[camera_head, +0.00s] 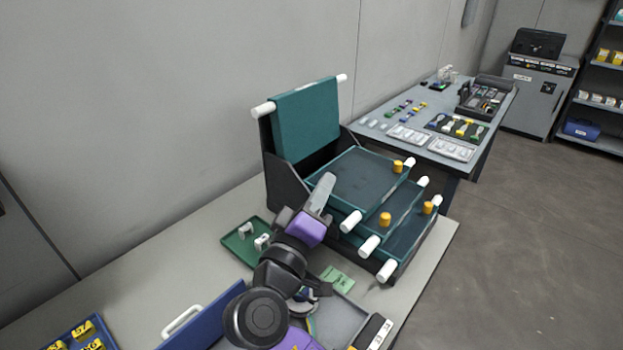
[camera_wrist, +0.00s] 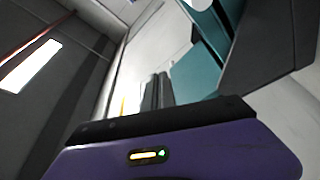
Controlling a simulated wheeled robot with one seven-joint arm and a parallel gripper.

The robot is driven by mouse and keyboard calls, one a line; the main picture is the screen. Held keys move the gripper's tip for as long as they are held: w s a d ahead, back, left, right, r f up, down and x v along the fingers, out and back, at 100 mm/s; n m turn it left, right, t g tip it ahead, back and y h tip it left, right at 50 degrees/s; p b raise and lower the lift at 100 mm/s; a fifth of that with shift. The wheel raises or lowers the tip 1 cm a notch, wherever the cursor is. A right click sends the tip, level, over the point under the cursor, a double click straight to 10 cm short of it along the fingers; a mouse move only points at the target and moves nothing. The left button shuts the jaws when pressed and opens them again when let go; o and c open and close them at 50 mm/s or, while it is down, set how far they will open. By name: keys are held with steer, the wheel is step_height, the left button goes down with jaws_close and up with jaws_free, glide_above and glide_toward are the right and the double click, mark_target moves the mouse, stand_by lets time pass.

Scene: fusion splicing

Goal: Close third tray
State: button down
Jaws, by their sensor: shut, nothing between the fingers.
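A black holder (camera_head: 277,176) on the near table carries several teal hinged trays. One tray (camera_head: 305,122) is tilted up steeply at the back, with a white rod at its top edge. Three trays lie low, stepped one below another: the upper (camera_head: 362,177), the middle (camera_head: 379,226) and the bottom one (camera_head: 413,240). They have white rod ends and orange knobs. Which counts as third is not marked. My gripper (camera_head: 327,181) is shut and empty, at the left side of the upper low tray; contact cannot be told. Its fingers (camera_wrist: 157,88) also show in the wrist view.
A green dish (camera_head: 240,248) with small white parts lies left of my arm. A blue bin (camera_head: 203,318) is at the front. A second table (camera_head: 375,136) with tools stands behind the holder. Bare tabletop lies to the left.

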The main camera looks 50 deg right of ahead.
steer(key=shift+s+f+b, duration=0.55)
steer(key=shift+s+f, duration=0.3)
steer(key=shift+f, duration=0.2)
